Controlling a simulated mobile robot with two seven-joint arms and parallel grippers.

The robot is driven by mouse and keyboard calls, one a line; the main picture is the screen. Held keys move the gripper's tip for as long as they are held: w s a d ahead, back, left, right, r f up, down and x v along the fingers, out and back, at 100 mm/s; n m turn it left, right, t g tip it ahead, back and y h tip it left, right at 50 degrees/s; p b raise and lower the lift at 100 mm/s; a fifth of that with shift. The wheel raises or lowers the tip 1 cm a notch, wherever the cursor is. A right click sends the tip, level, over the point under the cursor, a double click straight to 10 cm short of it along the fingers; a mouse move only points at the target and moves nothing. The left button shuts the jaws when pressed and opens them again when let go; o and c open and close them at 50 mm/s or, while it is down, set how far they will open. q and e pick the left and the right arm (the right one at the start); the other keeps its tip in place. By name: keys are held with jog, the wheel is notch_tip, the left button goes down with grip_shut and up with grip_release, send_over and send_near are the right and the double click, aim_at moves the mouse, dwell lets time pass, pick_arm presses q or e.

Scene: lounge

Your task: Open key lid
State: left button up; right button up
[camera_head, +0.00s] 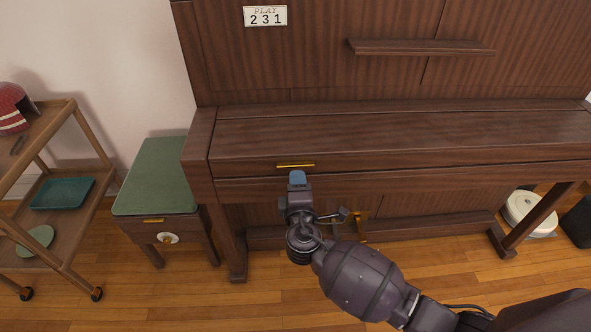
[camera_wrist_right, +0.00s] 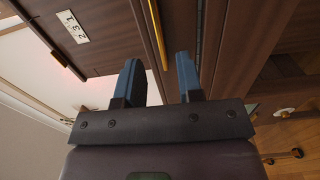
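The key lid (camera_head: 395,131) is a long dark wooden cover on the piano, and it lies closed. A thin brass handle (camera_head: 295,165) runs along its front edge at the left; the handle also shows in the right wrist view (camera_wrist_right: 157,32). My right gripper (camera_head: 297,177) is just below and in front of the handle. In the right wrist view its two blue fingers (camera_wrist_right: 159,78) stand apart with nothing between them, and the handle lies ahead of the gap. I cannot tell if a finger touches it. My left gripper is not in view.
A green-topped bench (camera_head: 158,176) stands left of the piano. A wooden cart (camera_head: 62,215) with a teal tray (camera_head: 62,193) is at the far left. A narrow music ledge (camera_head: 421,47) sits above the lid. A white round device (camera_head: 527,211) is at the right. Open floor lies in front.

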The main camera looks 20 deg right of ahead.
aim_at(296, 167)
jog(key=shift+x, duration=2.45)
grip_shut()
